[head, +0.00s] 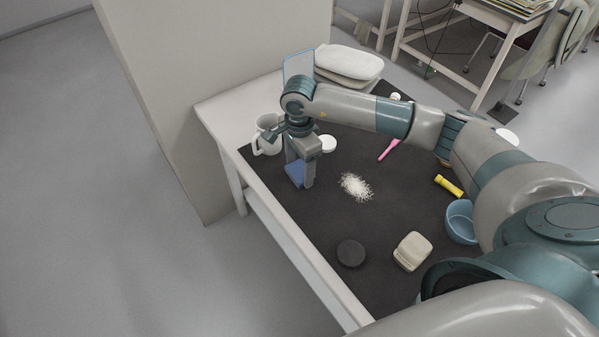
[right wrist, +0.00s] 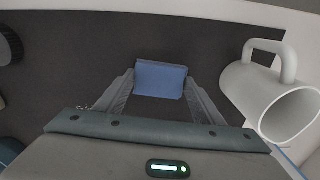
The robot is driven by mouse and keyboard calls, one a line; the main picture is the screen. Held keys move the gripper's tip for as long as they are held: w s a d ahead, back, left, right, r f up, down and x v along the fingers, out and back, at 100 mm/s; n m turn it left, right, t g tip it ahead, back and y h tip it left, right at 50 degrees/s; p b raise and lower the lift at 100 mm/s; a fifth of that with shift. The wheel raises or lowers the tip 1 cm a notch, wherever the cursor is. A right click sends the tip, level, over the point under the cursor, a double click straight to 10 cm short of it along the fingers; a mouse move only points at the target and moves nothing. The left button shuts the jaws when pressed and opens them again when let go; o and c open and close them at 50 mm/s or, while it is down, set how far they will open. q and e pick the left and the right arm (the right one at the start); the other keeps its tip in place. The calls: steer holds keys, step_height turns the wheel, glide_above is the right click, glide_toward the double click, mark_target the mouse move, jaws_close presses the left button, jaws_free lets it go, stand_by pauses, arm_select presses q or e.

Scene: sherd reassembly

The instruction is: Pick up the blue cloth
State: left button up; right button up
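The blue cloth (head: 295,174) is a small folded piece on the dark mat (head: 325,205), near the table's left edge. In the right wrist view the cloth (right wrist: 161,80) shows between the two fingers. My right gripper (head: 300,180) points down right over the cloth and hides part of it in the head view. In the right wrist view my right gripper (right wrist: 160,82) is open, with one finger at each side of the cloth. I cannot tell whether the fingers touch it. My left gripper is not in view.
A white mug (head: 267,136) stands close beside the right gripper; it also shows in the right wrist view (right wrist: 275,95). A white pile (head: 356,187), a black disc (head: 351,253), a beige block (head: 412,251), a blue bowl (head: 460,222) and a yellow tube (head: 449,186) lie farther off.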

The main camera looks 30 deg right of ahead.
mark_target(299, 170)
steer(key=shift+c, duration=1.4)
steer(key=shift+r+b, duration=0.3)
steer(key=shift+r, duration=0.3)
step_height(299, 170, up, 2)
steer(key=shift+r+b, duration=0.15)
steer(key=shift+b, duration=0.3)
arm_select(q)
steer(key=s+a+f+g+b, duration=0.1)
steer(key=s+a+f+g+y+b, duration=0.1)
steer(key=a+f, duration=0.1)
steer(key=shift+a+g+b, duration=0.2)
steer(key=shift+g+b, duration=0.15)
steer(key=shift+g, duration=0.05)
arm_select(e)
steer(key=s+d+r, duration=0.6)
steer(key=s+r, duration=0.1)
steer(key=s, duration=0.3)
steer(key=shift+r, duration=0.25)
